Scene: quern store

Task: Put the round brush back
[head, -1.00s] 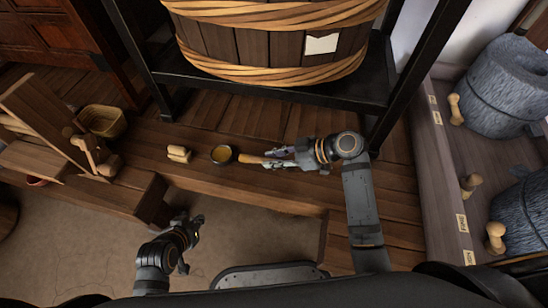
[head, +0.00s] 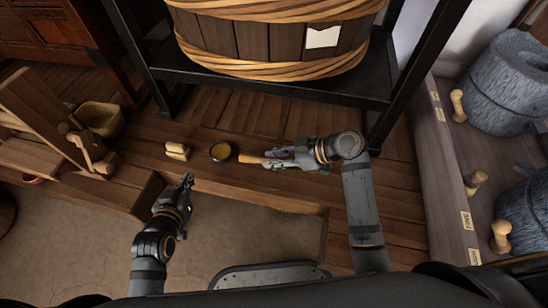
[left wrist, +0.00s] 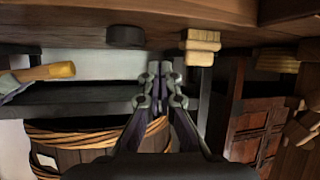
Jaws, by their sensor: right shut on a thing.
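In the left wrist view the brush's light-tipped end (left wrist: 52,71) shows at the left. My left gripper (head: 187,180) is empty, with its fingers together, in front of the bench edge. It is below and near a pale wooden block (head: 177,151), which also shows in the left wrist view (left wrist: 200,42).
A large banded wooden tub (head: 270,40) stands in a black frame behind the bench (head: 290,190). A basket (head: 101,118) and wooden stand are at left. Grey stone querns (head: 505,82) and wooden knobs are on the right shelf.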

